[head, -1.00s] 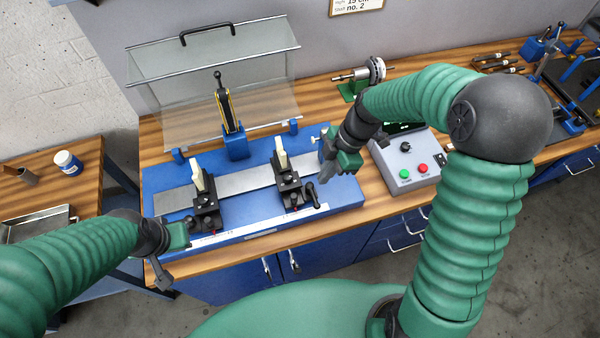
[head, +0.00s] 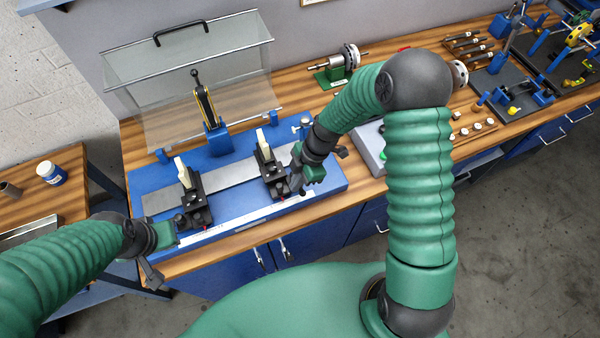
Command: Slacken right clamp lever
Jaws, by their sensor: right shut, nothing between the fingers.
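The blue balancing base (head: 325,187) carries two black clamp stands, each with an upright cream piece. The right clamp (head: 272,172) stands right of the middle of the base. My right gripper (head: 299,187) is shut and empty, close beside the right clamp's right side. It covers most of the clamp lever there, so I cannot tell whether it touches it. The left clamp (head: 193,197) stands further left, with a small red mark at its front. My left gripper (head: 168,238) is by the front left corner of the base; its fingers are unclear.
A clear hinged guard (head: 190,75) and a blue post with a black handle (head: 207,110) stand behind the clamps. A control box (head: 370,150) is partly hidden by my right arm. A rotor on a green stand (head: 338,68) and tools sit to the right.

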